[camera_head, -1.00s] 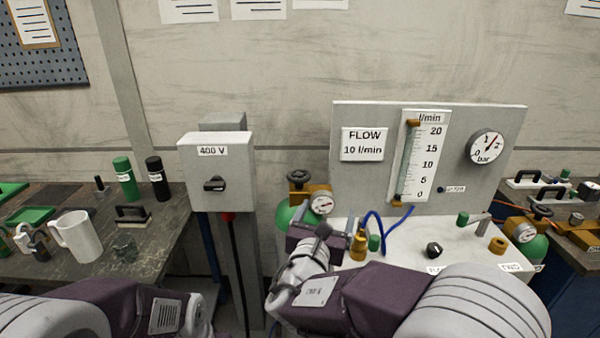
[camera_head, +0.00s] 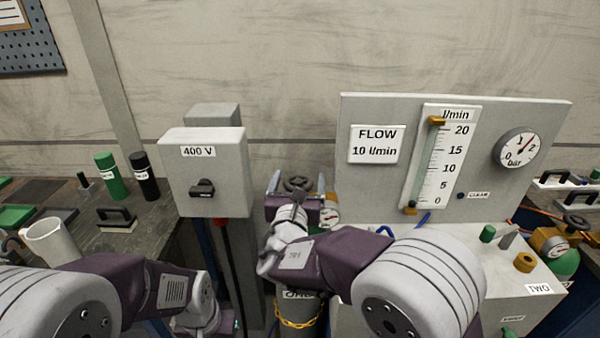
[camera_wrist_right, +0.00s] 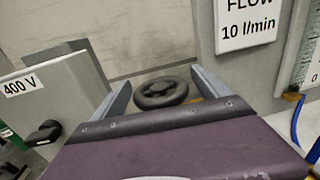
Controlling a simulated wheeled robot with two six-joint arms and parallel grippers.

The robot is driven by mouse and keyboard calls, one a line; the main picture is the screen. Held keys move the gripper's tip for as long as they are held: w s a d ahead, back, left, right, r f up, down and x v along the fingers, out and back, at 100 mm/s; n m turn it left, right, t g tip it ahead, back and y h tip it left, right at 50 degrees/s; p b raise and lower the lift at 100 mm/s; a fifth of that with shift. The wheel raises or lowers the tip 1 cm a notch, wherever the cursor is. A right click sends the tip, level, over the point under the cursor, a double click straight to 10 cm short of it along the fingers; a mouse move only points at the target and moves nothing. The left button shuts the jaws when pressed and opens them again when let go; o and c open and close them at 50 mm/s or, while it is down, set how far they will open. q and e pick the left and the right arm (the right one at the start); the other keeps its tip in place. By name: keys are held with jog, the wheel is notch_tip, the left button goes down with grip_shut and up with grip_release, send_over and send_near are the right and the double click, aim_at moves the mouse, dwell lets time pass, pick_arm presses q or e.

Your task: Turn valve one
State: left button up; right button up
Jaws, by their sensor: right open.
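A black round handwheel (camera_head: 298,183) sits on the brass valve of the gas cylinder left of the flow panel; I take it for valve one. It also shows in the right wrist view (camera_wrist_right: 161,93). My right gripper (camera_head: 297,180) is open, with one finger on each side of the handwheel. In the right wrist view the wheel is between the two fingers (camera_wrist_right: 165,86), with gaps on both sides; contact cannot be told. My right wrist hides most of the cylinder. My left arm is at lower left, its gripper fingers out of view.
A grey 400 V switch box (camera_head: 205,172) stands close left of my right gripper. The flow panel (camera_head: 380,195) with its gauge (camera_head: 517,149) stands to the right. A second valve with a green cylinder (camera_head: 565,263) is at far right. A chain (camera_head: 298,322) hangs around the cylinder.

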jog(key=shift+w+d+r, duration=0.1)
jog(key=shift+w, duration=0.85)
jog(key=c, duration=1.4)
jog(key=m+h, duration=0.1)
jog(key=h+p, duration=0.1)
jog(key=m+g+h+p, duration=0.1)
jog(key=h, duration=0.1)
jog(key=shift+d+r+m, duration=0.15)
jog(key=shift+d+m, duration=0.1)
jog(key=shift+m, duration=0.05)
jog(key=m+g+h+p, duration=0.1)
jog(key=h+p, duration=0.1)
jog(key=d+m+g+h+p, duration=0.1)
jog(key=m+g+h+p, duration=0.2)
jog(key=m+h+p, duration=0.1)
jog(key=h, duration=0.1)
jog(key=shift+s+d+p, duration=0.15)
jog(key=shift+s+p, duration=0.2)
jog(key=shift+s, duration=0.05)
jog(key=shift+s+d+m+g+h+p, duration=0.15)
jog(key=shift+m+g+h+p, duration=0.5)
jog(key=shift+g, duration=0.2)
jog(key=shift+s+d+m+g+h+p, duration=0.1)
jog(key=shift+m+g+h+p, duration=0.4)
jog(key=shift+m+g, duration=0.3)
jog(key=shift+g+h, duration=0.25)
jog(key=shift+g, duration=0.1)
